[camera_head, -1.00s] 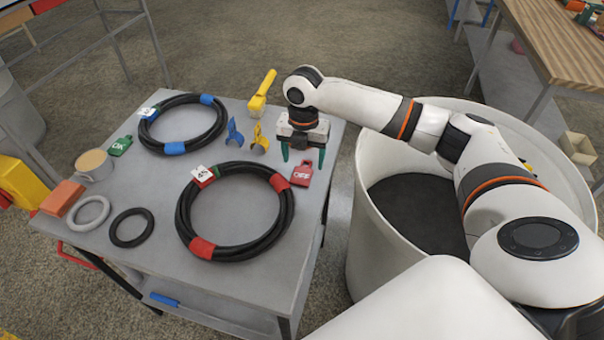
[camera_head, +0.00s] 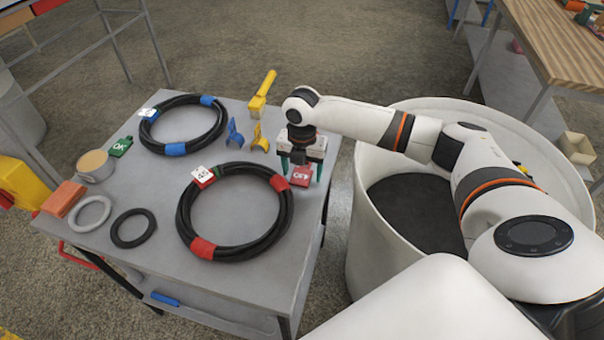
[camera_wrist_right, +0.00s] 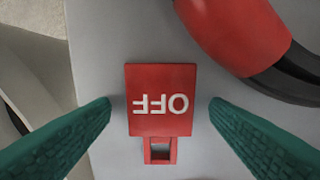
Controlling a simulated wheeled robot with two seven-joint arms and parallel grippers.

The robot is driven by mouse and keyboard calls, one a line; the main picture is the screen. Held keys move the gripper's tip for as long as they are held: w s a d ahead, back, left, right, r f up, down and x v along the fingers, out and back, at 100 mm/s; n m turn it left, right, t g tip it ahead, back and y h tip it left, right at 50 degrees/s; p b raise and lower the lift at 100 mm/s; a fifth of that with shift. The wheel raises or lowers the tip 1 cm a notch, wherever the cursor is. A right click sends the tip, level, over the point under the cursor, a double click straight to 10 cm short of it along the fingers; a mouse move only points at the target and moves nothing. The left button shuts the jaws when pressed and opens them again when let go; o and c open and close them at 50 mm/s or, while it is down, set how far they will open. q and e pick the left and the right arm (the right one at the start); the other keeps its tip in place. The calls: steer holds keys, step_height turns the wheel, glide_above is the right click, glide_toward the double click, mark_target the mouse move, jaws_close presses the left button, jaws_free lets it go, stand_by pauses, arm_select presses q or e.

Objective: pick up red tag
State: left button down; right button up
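The red tag (camera_head: 301,177), marked OFF, lies flat on the grey table (camera_head: 258,285) near its right edge, beside the large black hose coil with red bands (camera_head: 236,250). My right gripper (camera_head: 301,176) is above the tag with its green fingers spread. In the right wrist view the tag (camera_wrist_right: 161,100) sits between the two open fingertips (camera_wrist_right: 160,110), with a gap on each side. Its slotted end points toward the bottom of that view. A red band of the coil (camera_wrist_right: 235,35) shows above right of it. My left gripper is not in view.

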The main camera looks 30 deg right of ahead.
mark_target(302, 174)
steer(key=c, duration=1)
steer(key=shift+b, duration=0.3)
step_height(302, 174, up, 10)
steer(key=shift+r, duration=0.15)
